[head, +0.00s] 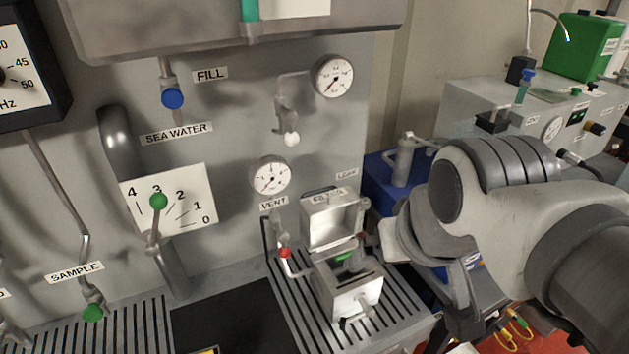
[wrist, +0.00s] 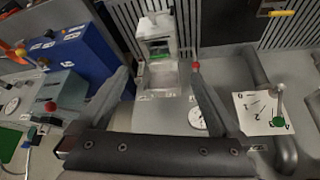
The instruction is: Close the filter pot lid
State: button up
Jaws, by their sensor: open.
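The filter pot (head: 347,293) is a small metal box on the slatted drain at the panel's foot. Its lid (head: 330,222) stands open, upright at the back of the pot, and something green shows inside. In the wrist view the pot (wrist: 155,27) is at the top middle, with the raised lid (wrist: 162,76) below it. My gripper (wrist: 158,73) is open and empty, its two fingers spread on either side of the lid in that view. In the head view it is to the right of the lid, with its fingertips mostly hidden. I cannot tell whether it touches anything.
A red-knobbed vent valve (head: 285,253) stands just left of the pot. A pressure gauge (head: 270,177) is on the panel above. A blue box (head: 385,172) is behind my arm. A black plate (head: 235,320) lies left of the slatted drain.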

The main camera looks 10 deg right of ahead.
jog(key=shift+w+r, duration=0.1)
jog(key=shift+w, duration=0.05)
jog(key=shift+c, duration=1.2)
jog(key=shift+n+g+y, duration=0.3)
jog(key=shift+n+y, duration=0.2)
jog(key=shift+n, duration=0.2)
jog(key=w, duration=0.3)
jog(key=w+a+r, duration=0.1)
jog(key=w, duration=0.3)
jog(key=w+r, duration=0.1)
jog(key=w, duration=0.2)
jog(key=shift+w+a, duration=0.25)
jog(key=c, duration=1.2)
jog(key=shift+n, duration=0.5)
jog(key=w, duration=0.3)
jog(key=w+f, duration=0.1)
jog(key=w, duration=0.1)
jog(key=w+a, duration=0.1)
jog(key=w, duration=0.2)
jog(key=shift+w+f, duration=0.15)
jog(key=shift+w, duration=0.15)
grip_shut()
jog(key=shift+n+g, duration=0.3)
jog(key=shift+n, duration=0.3)
jog(key=w+a+f, duration=0.1)
jog(key=w+f, duration=0.7)
jog(key=w+a+f, duration=0.1)
jog(key=w+f, duration=0.3)
jog(key=shift+a+f, duration=0.3)
jog(key=shift+f, duration=0.05)
